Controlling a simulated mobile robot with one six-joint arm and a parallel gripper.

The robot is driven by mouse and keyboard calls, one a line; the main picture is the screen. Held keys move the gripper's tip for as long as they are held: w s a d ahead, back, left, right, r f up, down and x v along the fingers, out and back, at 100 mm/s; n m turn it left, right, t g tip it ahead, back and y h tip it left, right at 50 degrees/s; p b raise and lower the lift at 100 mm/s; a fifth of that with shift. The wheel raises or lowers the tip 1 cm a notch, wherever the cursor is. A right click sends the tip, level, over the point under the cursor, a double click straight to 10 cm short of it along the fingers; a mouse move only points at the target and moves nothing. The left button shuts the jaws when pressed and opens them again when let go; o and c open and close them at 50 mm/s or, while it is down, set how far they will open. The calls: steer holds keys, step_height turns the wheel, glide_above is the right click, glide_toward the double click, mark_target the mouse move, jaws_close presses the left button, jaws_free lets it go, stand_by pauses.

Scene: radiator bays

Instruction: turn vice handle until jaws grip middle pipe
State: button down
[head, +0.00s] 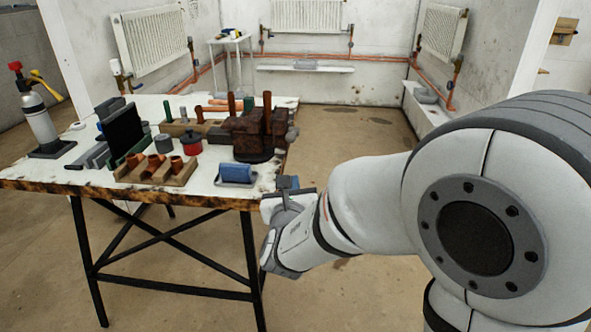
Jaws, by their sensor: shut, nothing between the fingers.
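A dark rusty-brown vice (247,141) stands on a dark round base near the right edge of the white-topped workbench (205,182). A brown upright pipe (267,112) rises at its jaws; whether the jaws touch it cannot be told. Another brown upright (231,105) stands just behind to the left. A small grey part (292,132) at the vice's right side may belong to its handle, which I cannot make out clearly. My gripper (288,183) is shut and empty, in front of and below the vice, by the bench's right front corner. My arm reaches in from the right.
A blue roll (236,173) lies at the bench's front edge, close to my gripper. A wooden block with copper fittings (156,171), a red tin (191,144) and a dark upright panel (123,132) crowd the left. A torch bottle (38,121) stands far left.

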steer(key=w+r+b, duration=0.1)
steer(key=w+r, duration=0.2)
steer(key=w, duration=0.7)
steer(key=shift+w+a, duration=0.35)
